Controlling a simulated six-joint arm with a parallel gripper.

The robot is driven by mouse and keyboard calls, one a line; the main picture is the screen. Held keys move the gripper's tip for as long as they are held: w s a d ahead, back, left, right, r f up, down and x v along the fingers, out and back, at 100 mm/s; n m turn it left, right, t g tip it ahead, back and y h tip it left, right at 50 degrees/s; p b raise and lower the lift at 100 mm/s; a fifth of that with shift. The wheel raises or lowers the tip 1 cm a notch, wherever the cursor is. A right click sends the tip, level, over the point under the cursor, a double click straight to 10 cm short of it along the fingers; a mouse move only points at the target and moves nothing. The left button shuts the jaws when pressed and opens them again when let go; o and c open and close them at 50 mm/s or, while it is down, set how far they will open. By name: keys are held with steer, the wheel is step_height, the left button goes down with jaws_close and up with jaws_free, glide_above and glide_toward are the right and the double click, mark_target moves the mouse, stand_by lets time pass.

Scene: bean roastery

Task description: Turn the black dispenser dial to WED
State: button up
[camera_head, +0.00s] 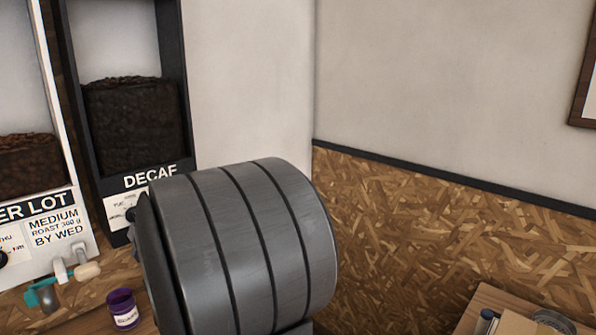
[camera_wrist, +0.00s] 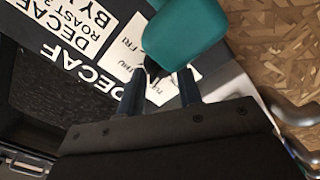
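In the wrist view the dispenser shows tilted, with the day label (camera_wrist: 128,52) near my fingers; FRI and THU are readable. A black piece (camera_wrist: 151,68), apparently the dial, shows between my fingertips, partly hidden by a teal part. Its pointer cannot be read. My gripper (camera_wrist: 158,88) has its two fingers apart; whether they touch the dial cannot be told. The head view does not show it.
A teal rounded part (camera_wrist: 187,32) is close above my fingers. A large grey banded cylinder, possibly my arm, blocks the head view's middle.

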stand_by(0.8)
steer(key=s+d+m, duration=0.9)
steer(key=s+d, duration=0.3)
steer(key=x, duration=1.7)
steer(key=shift+c, duration=0.4)
